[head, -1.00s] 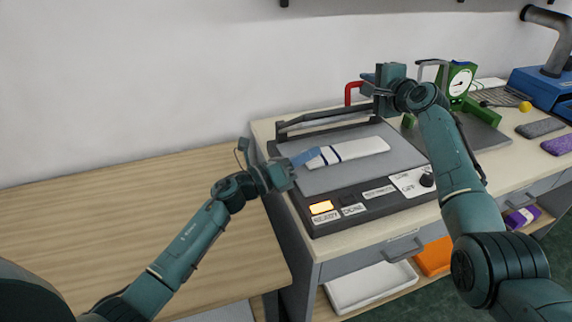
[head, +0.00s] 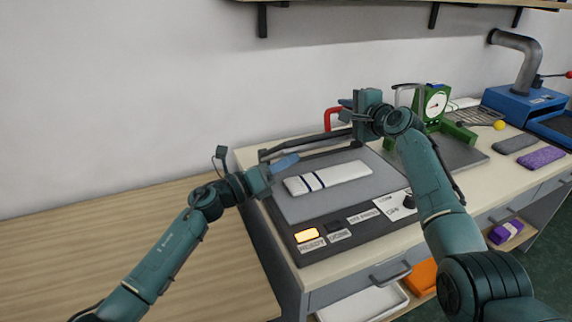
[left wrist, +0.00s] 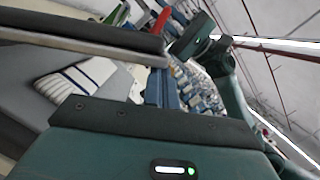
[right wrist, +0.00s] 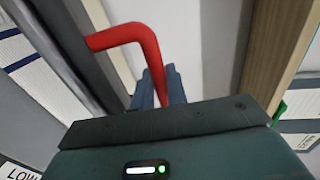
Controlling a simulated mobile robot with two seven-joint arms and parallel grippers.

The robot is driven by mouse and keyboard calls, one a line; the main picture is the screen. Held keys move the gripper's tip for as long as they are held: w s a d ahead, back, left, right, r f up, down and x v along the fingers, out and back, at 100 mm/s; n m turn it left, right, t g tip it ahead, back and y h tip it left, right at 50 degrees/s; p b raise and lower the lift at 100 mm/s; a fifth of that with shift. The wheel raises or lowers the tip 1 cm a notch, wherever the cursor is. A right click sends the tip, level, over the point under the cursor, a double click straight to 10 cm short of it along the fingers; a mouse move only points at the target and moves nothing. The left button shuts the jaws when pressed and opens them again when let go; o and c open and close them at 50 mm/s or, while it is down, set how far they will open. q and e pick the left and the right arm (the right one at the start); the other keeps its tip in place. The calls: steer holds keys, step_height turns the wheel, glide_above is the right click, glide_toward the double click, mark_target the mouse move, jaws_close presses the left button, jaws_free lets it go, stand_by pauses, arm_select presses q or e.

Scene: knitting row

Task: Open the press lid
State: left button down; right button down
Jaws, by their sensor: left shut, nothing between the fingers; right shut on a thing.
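The press (head: 300,208) stands on the bench with a grey plate uncovered in front. Its lid (head: 313,143) shows as dark bars along the back, with a red handle (head: 331,117) at the right; its exact angle is hard to tell. The handle also shows in the right wrist view (right wrist: 125,36). My right gripper (head: 346,103) is shut on the handle. My left gripper (head: 287,162) is shut and empty, above the plate's left side near the lid bars. In the left wrist view, a lid bar (left wrist: 85,28) crosses close in front of its fingers (left wrist: 160,88).
A white striped knit piece (head: 335,177) lies flat on the plate. The control panel (head: 350,222) has a lit orange lamp. A green dial device (head: 435,103) stands close to the right of the handle. The wooden table (head: 120,240) at left is bare.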

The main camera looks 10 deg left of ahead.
steer(key=c, duration=1.5)
jaws_free()
steer(key=shift+s+d+f, duration=0.1)
steer(key=shift+d+f, duration=0.05)
steer(key=shift+f, duration=0.2)
arm_select(q)
steer(key=shift+w+a+r, duration=0.15)
steer(key=shift+a+r, duration=0.1)
steer(key=shift+r, duration=0.3)
